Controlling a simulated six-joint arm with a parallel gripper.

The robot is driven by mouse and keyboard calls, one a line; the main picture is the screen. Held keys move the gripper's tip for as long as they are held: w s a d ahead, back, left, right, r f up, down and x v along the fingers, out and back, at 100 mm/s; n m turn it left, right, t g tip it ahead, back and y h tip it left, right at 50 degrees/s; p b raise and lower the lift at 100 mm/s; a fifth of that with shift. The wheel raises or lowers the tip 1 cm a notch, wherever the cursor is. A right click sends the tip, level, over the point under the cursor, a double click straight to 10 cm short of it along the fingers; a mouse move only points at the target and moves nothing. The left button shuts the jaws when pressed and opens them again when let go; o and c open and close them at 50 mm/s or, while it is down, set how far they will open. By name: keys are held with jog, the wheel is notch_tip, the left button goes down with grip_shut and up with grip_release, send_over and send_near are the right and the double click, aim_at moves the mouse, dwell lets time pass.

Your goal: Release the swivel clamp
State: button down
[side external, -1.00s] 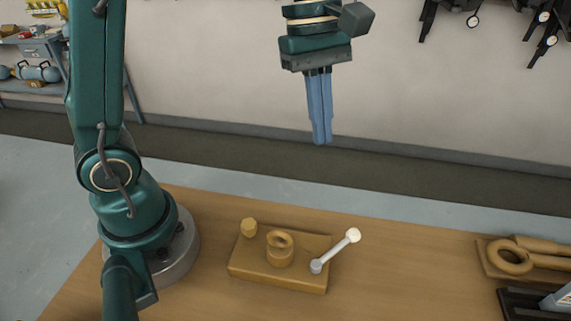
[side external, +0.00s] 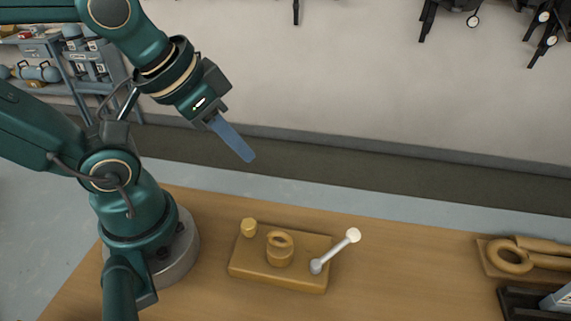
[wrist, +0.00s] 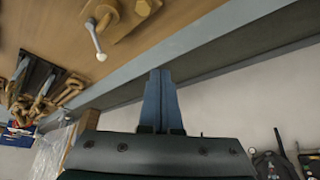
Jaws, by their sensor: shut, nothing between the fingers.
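The swivel clamp is a tan block (side external: 282,274) on the wooden table, with a ring-topped post (side external: 280,249), a small knob (side external: 249,228) and a light lever (side external: 336,250) ending in a white ball. The lever slants up to the right, past the block's edge. In the wrist view the lever (wrist: 95,40) and part of the block show at the top left. My gripper (side external: 248,156) is in the air, above and behind the clamp to its upper left, tilted down to the right. Its blue fingers are together and empty, also in the wrist view (wrist: 160,75).
On the table's right lie a tan part with a ring (side external: 510,257) and a dark tray (side external: 535,303). A wall stands behind the table, with dark tools hanging on it. A shelf unit (side external: 50,60) stands at the back left. The table between clamp and right-hand parts is clear.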

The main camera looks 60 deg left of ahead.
jog(key=w+d+r+n+g+h, duration=0.2)
jog(key=w+n+g+h, duration=0.4)
jog(key=w+n, duration=0.65)
jog(key=n+h, duration=0.2)
jog(key=n, duration=0.2)
send_near(337, 248)
jog(key=shift+g, duration=0.4)
jog(key=w+f, duration=0.2)
jog(key=w+a+f, duration=0.1)
jog(key=w+f, duration=0.1)
jog(key=shift+a+f, duration=0.25)
jog(key=shift+f, duration=0.05)
jog(key=shift+s+d+f, duration=0.1)
jog(key=shift+d+f, duration=0.1)
jog(key=shift+d, duration=0.95)
jog(key=shift+d+f, duration=0.15)
jog(key=shift+d, duration=0.55)
